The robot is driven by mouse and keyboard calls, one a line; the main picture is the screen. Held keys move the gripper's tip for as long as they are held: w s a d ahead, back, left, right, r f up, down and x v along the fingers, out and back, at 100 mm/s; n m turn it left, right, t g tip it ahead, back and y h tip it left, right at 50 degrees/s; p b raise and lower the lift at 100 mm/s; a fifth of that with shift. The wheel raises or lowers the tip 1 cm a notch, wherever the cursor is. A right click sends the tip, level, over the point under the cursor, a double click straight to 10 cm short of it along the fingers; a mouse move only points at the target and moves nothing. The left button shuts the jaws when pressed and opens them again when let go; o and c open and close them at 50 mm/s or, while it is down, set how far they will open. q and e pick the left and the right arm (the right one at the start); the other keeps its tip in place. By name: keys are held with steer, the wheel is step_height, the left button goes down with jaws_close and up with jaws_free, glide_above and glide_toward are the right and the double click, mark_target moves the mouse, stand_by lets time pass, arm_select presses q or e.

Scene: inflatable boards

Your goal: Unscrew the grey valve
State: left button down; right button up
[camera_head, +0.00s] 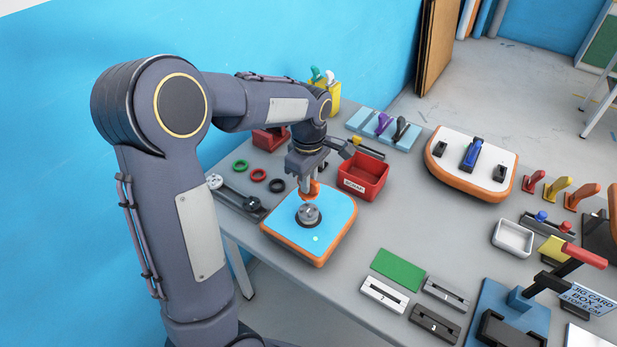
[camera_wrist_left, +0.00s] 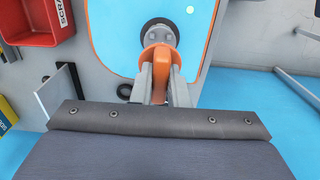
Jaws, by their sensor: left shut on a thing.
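The grey valve (camera_head: 308,214) sits in a dark ring on the blue board with an orange rim (camera_head: 337,208). It also shows at the top of the left wrist view (camera_wrist_left: 160,33). My left gripper (camera_head: 307,186) points down above the valve. Its fingers are shut on an orange tool (camera_wrist_left: 157,60), whose rounded end is right at the valve in the wrist view. The tool hides part of the valve, and I cannot tell how far it engages it. My right gripper is in neither view.
A red scrap bin (camera_head: 365,178) stands close behind the board. Green, red and black rings (camera_head: 259,175) lie to its left. A white board with an orange rim (camera_head: 455,165) is at the back right. Several slotted blocks (camera_head: 384,294) and a green plate (camera_head: 398,269) lie in front.

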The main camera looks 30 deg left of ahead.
mark_target(308, 197)
arm_select(q)
steer(key=shift+f+b, duration=1.2)
steer(key=shift+f, duration=0.8)
steer(key=shift+f+b, duration=0.6)
steer(key=shift+f, duration=0.4)
steer(key=c, duration=1.3)
jaws_free()
steer(key=shift+c, duration=0.2)
steer(key=shift+r, duration=3.9)
